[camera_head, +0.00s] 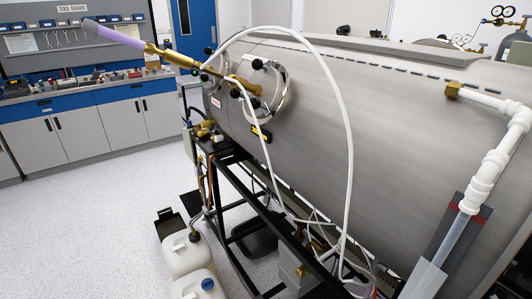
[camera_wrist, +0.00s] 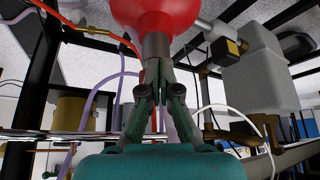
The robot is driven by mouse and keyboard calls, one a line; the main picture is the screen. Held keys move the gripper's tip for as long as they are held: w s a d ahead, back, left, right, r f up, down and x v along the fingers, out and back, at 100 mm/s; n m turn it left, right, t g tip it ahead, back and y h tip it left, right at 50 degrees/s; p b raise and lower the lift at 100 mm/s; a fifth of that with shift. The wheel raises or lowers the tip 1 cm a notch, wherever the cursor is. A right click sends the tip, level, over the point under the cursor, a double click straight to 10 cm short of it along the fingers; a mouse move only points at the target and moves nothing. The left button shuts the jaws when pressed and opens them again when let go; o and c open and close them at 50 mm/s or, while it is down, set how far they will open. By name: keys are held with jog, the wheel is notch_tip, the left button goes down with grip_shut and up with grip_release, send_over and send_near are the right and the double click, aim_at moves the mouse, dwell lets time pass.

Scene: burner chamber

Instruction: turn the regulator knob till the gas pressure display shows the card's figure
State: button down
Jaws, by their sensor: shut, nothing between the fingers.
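In the wrist view my gripper (camera_wrist: 158,62) points up the picture, with its teal fingers closed together and nothing between them. A rounded red part (camera_wrist: 155,14) is just beyond the fingertips, cut off by the top edge. It may be the regulator knob, but I cannot tell, nor whether the tips touch it. In the head view a small black panel with orange marks (camera_head: 261,133) is on the chamber's side below the round port. I cannot read it or tell if it is the pressure display. I cannot make out the card. My gripper does not show in the head view.
The big steel chamber (camera_head: 390,125) stands on a black frame (camera_head: 228,205). A white hose (camera_head: 349,150) loops down beside it. White jugs (camera_head: 186,254) stand on the floor. A white pipe (camera_head: 487,167) is at the right. Open floor (camera_head: 90,225) lies at the left.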

notch_tip(320, 180, up, 6)
dwell(0.5)
jog(key=s+a+r+n+t, duration=0.15)
jog(key=s+a, duration=0.45)
jog(key=s, duration=0.6)
jog(key=s+a+r+n+t, duration=0.1)
jog(key=s+a+r+t, duration=0.3)
jog(key=s, duration=0.8)
jog(key=s+a+r+n+t+y, duration=0.1)
jog(key=s+a+r, duration=0.1)
jog(key=s+r, duration=0.4)
jog(key=s+a+r+t, duration=0.1)
jog(key=s+r, duration=0.5)
jog(key=r, duration=0.8)
jog(key=s+a+r+n+t+y, duration=0.1)
jog(key=s+a+r+t, duration=0.1)
jog(key=s+r, duration=0.4)
notch_tip(320, 180, up, 4)
jog(key=shift+s+a+n+y, duration=0.15)
jog(key=shift+a+n+y, duration=0.2)
jog(key=shift+a, duration=0.2)
